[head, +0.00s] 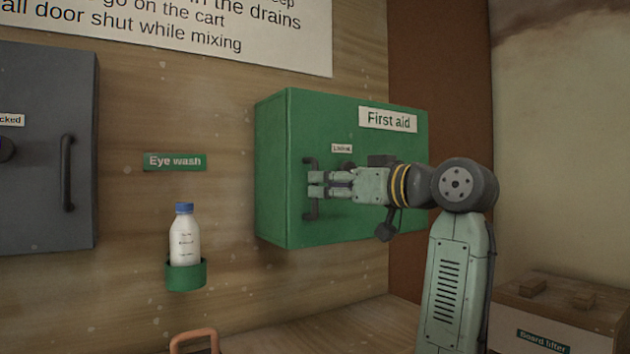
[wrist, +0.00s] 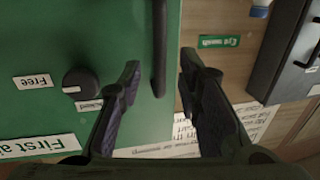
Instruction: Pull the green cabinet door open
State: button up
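The green first-aid cabinet (head: 283,150) hangs on the wall, its front door (head: 385,225) looking shut. A dark vertical bar handle (head: 310,212) stands near the door's left edge. My gripper (head: 317,184) is at the middle of the handle. In the wrist view my gripper (wrist: 160,72) is open, with one finger on each side of the handle (wrist: 159,40); a gap shows on both sides. A dark round knob (wrist: 80,83) sits on the door (wrist: 45,110) between a "Free" label (wrist: 33,81) and a partly hidden "Locked" label (wrist: 89,105).
A grey cabinet (head: 45,190) with its own handle is at the far left. An eye wash bottle (head: 185,240) stands in a green holder (head: 186,277) left of the green cabinet. A "Board lifter" box (head: 545,325) is at lower right.

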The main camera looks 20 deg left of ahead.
aim_at(317, 184)
jog(key=shift+p+x, duration=0.3)
jog(key=shift+x, duration=1.8)
jog(key=shift+c, duration=0.2)
grip_shut()
